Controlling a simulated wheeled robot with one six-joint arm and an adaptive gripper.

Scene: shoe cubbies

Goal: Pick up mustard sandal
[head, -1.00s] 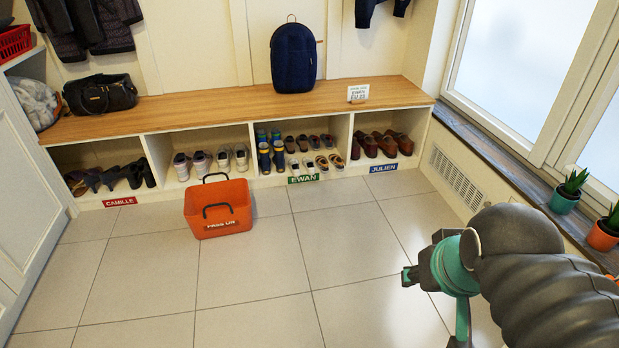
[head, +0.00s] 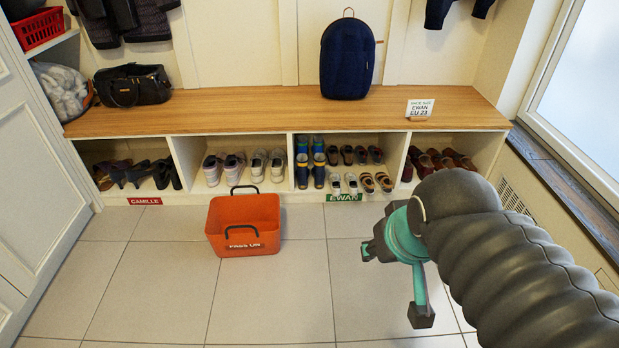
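A pair of small tan-yellow sandals (head: 383,182) sits at the front right of the cubby labelled EWAN in the head view. They look the closest to mustard, but they are small and their exact colour is hard to tell. My gripper (head: 394,285) is in front of the cubbies at the lower right, above the floor, well short of the sandals. Its fingers are spread with nothing seen between them. My arm covers part of the right cubby.
An orange PASS ON basket (head: 243,226) stands on the floor left of my gripper. Other shoes (head: 240,168) fill the cubbies under the wooden bench (head: 250,112). A backpack (head: 347,58) and a size card (head: 419,108) stand on the bench. The floor between is clear.

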